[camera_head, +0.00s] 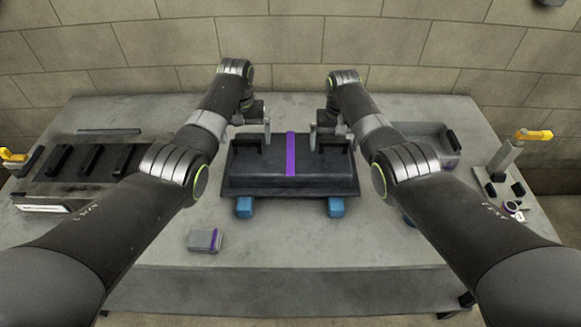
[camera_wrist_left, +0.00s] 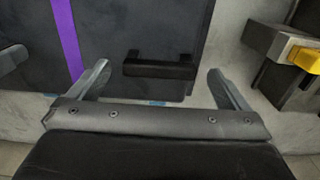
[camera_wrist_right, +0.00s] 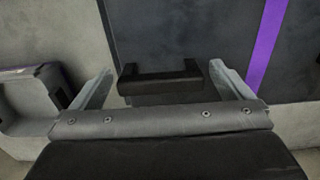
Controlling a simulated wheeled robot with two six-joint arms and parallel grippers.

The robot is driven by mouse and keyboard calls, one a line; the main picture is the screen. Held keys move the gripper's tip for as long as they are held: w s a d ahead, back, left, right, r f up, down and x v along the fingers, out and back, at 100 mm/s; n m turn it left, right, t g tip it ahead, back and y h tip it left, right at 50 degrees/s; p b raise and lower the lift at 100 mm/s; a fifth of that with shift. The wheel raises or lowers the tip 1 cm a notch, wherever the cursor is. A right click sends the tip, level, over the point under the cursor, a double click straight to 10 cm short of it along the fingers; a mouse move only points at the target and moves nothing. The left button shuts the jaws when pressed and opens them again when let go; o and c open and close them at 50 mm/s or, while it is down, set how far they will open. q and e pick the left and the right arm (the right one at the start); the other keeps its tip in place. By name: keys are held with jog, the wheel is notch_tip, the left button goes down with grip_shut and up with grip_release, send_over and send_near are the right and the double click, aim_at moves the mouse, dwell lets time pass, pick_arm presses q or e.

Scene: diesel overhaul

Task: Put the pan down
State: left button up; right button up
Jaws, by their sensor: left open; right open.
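The pan (camera_head: 265,177) is dark grey with a purple stripe (camera_head: 291,150) across its middle. It lies level at the middle of the bench, with blue blocks (camera_head: 244,207) showing under its front edge. My left gripper (camera_head: 256,128) is open at the pan's left handle. In the left wrist view the black handle (camera_wrist_left: 160,68) lies between the spread fingers, apart from both. My right gripper (camera_head: 328,132) is open at the right handle. In the right wrist view that handle (camera_wrist_right: 160,80) lies between the spread fingers. Whether either gripper touches the pan is unclear.
A tray with black bars (camera_head: 48,187) lies at the left. A grey bin (camera_head: 431,152) stands behind my right arm. A fixture with a yellow handle (camera_head: 533,135) stands at the right. A small grey block (camera_head: 203,241) lies in front. The front middle of the bench (camera_head: 290,245) is clear.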

pick_arm(q)
notch_tip(320, 180, up, 8)
jog(key=shift+r, duration=0.15)
pick_arm(e)
notch_tip(320, 180, up, 12)
dwell(0.4)
jog(key=shift+f, duration=0.1)
dwell(0.4)
